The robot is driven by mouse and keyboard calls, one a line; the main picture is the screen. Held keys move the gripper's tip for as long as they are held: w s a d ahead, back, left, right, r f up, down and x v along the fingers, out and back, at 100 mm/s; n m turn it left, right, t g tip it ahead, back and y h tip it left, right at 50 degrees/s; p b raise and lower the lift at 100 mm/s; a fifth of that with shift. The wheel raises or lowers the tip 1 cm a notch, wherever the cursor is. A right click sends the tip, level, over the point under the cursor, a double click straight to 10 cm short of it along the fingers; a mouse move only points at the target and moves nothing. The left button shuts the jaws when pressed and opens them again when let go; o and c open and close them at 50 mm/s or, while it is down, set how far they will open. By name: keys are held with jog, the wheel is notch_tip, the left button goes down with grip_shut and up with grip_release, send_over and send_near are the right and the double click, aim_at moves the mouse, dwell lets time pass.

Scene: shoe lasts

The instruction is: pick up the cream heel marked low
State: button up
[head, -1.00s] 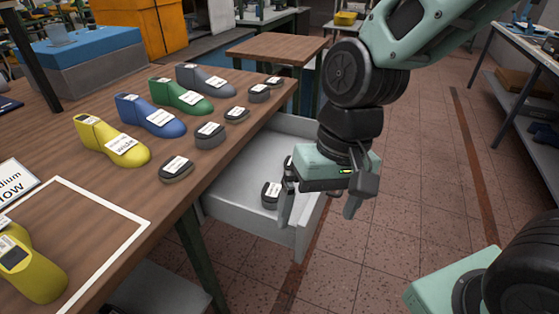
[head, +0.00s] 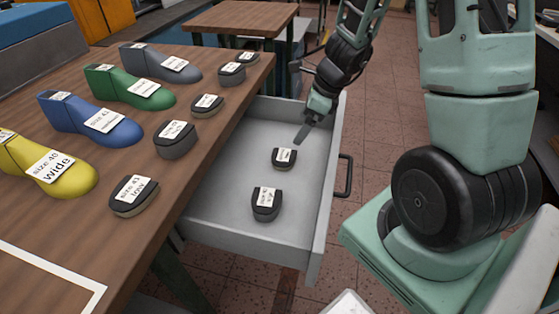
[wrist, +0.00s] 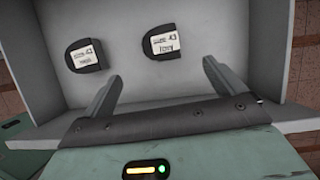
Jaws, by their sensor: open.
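Two dark heels lie in the open drawer (head: 230,215). The farther heel (head: 284,166) seems to be the right one in the wrist view (wrist: 178,48), where its label reads size 43 and low. The nearer heel (head: 266,213) seems to be the left one in the wrist view (wrist: 97,60); its lower word is blurred. My gripper (head: 301,102) is open and empty over the drawer's far right part. In the wrist view its fingers (wrist: 162,72) point toward the low heel, apart from it.
More dark heels stand along the table edge, the closest (head: 134,203) labelled low. Yellow (head: 75,180), blue (head: 65,112), green (head: 110,90) and grey (head: 150,60) lasts stand behind them. The drawer's walls and handle (head: 345,176) border its bare floor.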

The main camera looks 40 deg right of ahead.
jog(key=b, duration=0.3)
send_over(283, 157)
jog(key=s+d, duration=0.2)
jog(key=f, duration=0.7)
jog(key=shift+a+f, duration=0.25)
jog(key=b+x, duration=0.2)
jog(key=x, duration=0.3)
jog(key=shift+d+f, duration=0.1)
jog(key=shift+f, duration=0.05)
jog(key=c, duration=1.1)
